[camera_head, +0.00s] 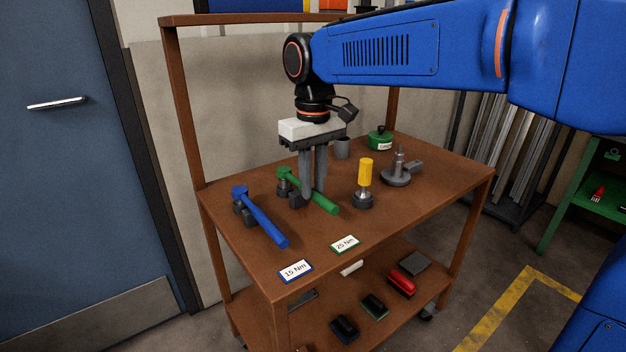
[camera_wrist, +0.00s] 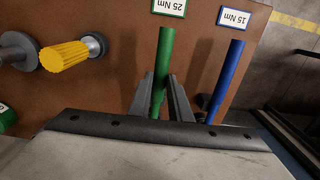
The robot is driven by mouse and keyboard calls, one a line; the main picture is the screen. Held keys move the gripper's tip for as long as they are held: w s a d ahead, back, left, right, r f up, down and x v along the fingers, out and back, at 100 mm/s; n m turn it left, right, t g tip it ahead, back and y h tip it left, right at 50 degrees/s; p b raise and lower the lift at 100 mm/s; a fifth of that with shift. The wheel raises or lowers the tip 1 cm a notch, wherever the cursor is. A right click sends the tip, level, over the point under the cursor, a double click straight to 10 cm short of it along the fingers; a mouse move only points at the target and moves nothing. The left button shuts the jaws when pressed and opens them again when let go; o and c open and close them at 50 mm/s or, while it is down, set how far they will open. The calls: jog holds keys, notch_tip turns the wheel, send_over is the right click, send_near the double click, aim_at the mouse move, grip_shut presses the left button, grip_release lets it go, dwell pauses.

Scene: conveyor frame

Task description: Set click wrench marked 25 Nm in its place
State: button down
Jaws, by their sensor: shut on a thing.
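The green click wrench (camera_head: 325,204) lies above the brown cart top, behind the green-edged label "25 Nm" (camera_head: 344,244). Its green handle (camera_wrist: 164,52) points toward that label in the wrist view. My gripper (camera_head: 313,194) points straight down and is shut on the handle, with one finger on each side. The wrench head (camera_head: 284,173) is at the far end, over dark grey holder blocks (camera_head: 297,200). I cannot tell whether the wrench rests fully on the blocks or is slightly above them.
A blue wrench (camera_head: 266,223) lies in its holder at left, behind the "15 Nm" label (camera_head: 295,271). At right stand a yellow-handled tool (camera_head: 365,172), a grey fixture (camera_head: 399,172) and a green tin (camera_head: 380,139). A grey cup (camera_head: 342,148) stands behind my gripper.

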jog(key=shift+f, duration=0.85)
jog(key=c, duration=1.6)
grip_release()
jog(key=shift+o, duration=0.2)
notch_tip(320, 180, up, 17)
jog(key=shift+r, duration=0.2)
jog(key=shift+s+d, duration=0.1)
jog(key=shift+d, duration=0.05)
jog(key=s+d+f+m+t, duration=0.1)
jog(key=s+d+f+m, duration=0.1)
jog(key=s+d+f, duration=0.45)
jog(key=s+d+f+m+t, duration=0.15)
jog(key=d+f, duration=0.25)
jog(key=d, duration=0.6)
jog(key=s+d+f+m+t, duration=0.1)
jog(key=s+d+f, duration=0.4)
jog(key=f, duration=0.4)
jog(key=s+d+f+m+t, duration=0.1)
jog(key=s+d+f+m, duration=0.1)
jog(key=s+d+f, duration=0.3)
notch_tip(320, 180, down, 4)
jog(key=s, duration=0.2)
jog(key=shift+s+d+f, duration=0.15)
jog(key=shift+s+f, duration=0.1)
jog(key=shift+s, duration=0.05)
